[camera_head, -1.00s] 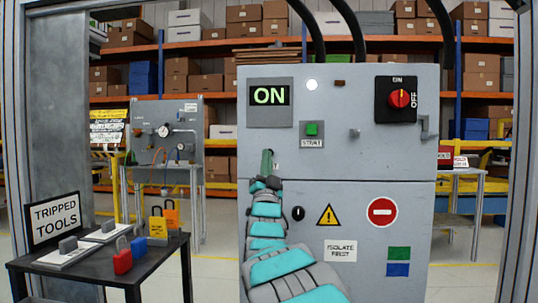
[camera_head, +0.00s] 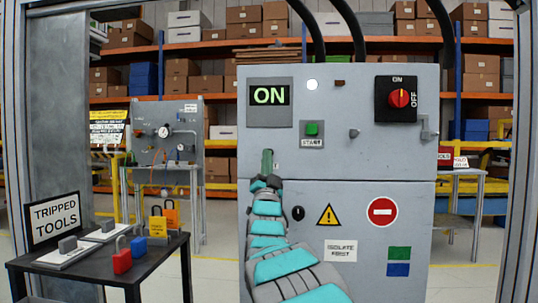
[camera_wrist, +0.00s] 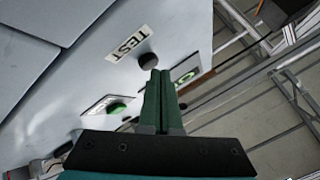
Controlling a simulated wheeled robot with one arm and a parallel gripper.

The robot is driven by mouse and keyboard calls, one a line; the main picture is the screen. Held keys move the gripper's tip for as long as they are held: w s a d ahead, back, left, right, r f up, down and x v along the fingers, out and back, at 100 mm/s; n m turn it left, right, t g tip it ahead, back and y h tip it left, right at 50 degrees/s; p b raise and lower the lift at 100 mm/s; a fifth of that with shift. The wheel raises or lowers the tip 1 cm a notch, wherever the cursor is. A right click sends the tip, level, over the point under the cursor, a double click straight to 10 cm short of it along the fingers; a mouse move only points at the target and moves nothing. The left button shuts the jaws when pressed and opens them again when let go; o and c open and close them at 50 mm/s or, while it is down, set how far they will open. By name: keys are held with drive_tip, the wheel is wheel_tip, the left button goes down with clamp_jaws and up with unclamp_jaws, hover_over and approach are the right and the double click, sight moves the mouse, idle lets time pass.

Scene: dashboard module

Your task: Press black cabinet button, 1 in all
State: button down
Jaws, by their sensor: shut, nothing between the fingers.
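The black button (camera_wrist: 148,61) shows in the wrist view on the grey cabinet face, beside a white TEST label (camera_wrist: 128,43). My gripper (camera_wrist: 156,72) has its green fingers together and empty, with the tips close to the button's lower edge in the picture; I cannot tell whether they touch it. In the head view my gripper (camera_head: 267,152) is in front of the grey cabinet (camera_head: 350,160), below the ON display (camera_head: 268,95). The black button is not visible there, apparently hidden behind my gripper.
The green START button (camera_head: 312,129) is right of my gripper on the cabinet. A red rotary switch (camera_head: 399,98) is at upper right, and a black round fitting (camera_head: 298,213) is lower down. A TRIPPED TOOLS table (camera_head: 90,262) with padlocks stands at left.

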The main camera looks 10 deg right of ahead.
drive_tip(key=shift+w+d, duration=0.1)
drive_tip(key=shift+w, duration=0.3)
idle(0.4)
drive_tip(key=shift+s, duration=0.1)
drive_tip(key=shift+s+a+b, duration=0.25)
drive_tip(key=shift+s+b, duration=0.45)
drive_tip(key=shift+s, duration=0.1)
drive_tip(key=s+b, duration=0.1)
drive_tip(key=s+a, duration=0.1)
drive_tip(key=s, duration=0.1)
drive_tip(key=s+b, duration=0.1)
drive_tip(key=shift+s+a+b, duration=0.25)
drive_tip(key=shift+s+b, duration=0.05)
drive_tip(key=shift+b, duration=0.05)
idle(0.8)
